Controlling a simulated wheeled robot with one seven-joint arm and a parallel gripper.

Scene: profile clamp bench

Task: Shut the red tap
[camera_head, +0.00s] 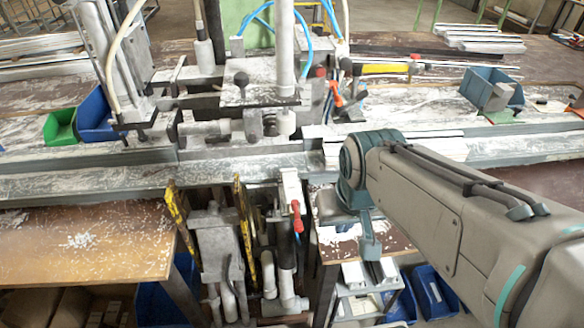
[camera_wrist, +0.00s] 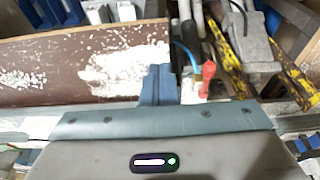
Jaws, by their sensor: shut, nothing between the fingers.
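The red tap (camera_head: 296,216) sits below the front rail of the bench, on a white fitting with a blue hose. In the wrist view my gripper (camera_wrist: 159,72) is shut and empty, just left of the tap. The gap in depth between fingers and tap is hard to judge.
Yellow bars (camera_head: 177,220) and grey pipework stand left of the tap. A metal rail (camera_head: 230,172) runs above it. A chip-strewn brown board (camera_wrist: 90,68) lies left of the fingers in the wrist view. Blue bins (camera_head: 432,290) stand low at the right.

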